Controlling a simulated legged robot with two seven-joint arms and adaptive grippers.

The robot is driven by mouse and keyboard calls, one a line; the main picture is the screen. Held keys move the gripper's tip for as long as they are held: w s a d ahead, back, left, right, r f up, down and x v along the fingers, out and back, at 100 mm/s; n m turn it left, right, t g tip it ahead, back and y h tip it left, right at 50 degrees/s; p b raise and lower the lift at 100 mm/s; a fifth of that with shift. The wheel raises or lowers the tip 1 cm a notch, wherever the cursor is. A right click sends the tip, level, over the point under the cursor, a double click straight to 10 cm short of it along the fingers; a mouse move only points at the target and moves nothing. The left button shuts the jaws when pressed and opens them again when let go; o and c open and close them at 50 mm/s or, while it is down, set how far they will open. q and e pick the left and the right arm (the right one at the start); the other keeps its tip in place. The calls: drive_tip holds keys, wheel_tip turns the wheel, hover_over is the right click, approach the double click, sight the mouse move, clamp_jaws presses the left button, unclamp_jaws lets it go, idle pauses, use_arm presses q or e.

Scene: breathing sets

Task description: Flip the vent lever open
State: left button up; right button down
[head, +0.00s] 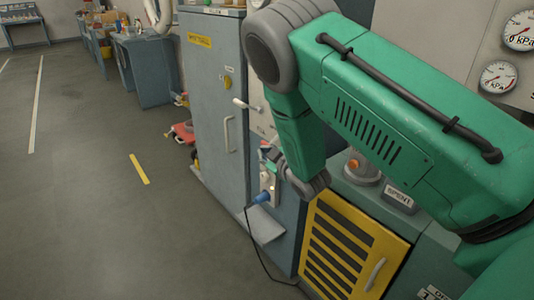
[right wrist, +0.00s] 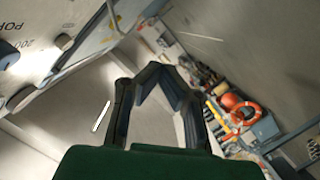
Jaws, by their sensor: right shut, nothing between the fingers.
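A pale-handled lever (head: 243,104) sticks out to the left from the panel beside the tall grey cabinet in the head view. I take it for the vent lever; no label on it is readable. In the right wrist view the dark fingers of this gripper (right wrist: 157,72) meet at the tips, with nothing held. A pale lever end (right wrist: 64,42) shows to their left by the printed panel, apart from the fingers. My left gripper is not in view.
The grey cabinet (head: 214,75) with its white handle (head: 229,135) stands left of the panel. A blue connector (head: 261,198) with a hanging black cable is below my gripper. A yellow slatted door (head: 350,245) is at lower right.

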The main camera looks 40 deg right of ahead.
drive_tip(key=s+a+f+m+g, duration=0.2)
drive_tip(key=s+f+m+g, duration=0.35)
drive_tip(key=s+f, duration=1.15)
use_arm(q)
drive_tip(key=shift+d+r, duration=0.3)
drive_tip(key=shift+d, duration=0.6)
use_arm(e)
drive_tip(key=s+a+f+g, duration=0.1)
drive_tip(key=s+a+g, duration=0.1)
drive_tip(key=s, duration=0.6)
drive_tip(key=s+a+f+g, duration=0.1)
drive_tip(key=s+g, duration=0.3)
drive_tip(key=s, duration=0.4)
drive_tip(key=s+a+f+g+y, duration=0.1)
drive_tip(key=s+a+f+g, duration=0.1)
drive_tip(key=s, duration=0.6)
drive_tip(key=shift+s+a+m+g, duration=0.15)
drive_tip(key=shift+a+m+g, duration=0.2)
drive_tip(key=shift+a+g, duration=0.55)
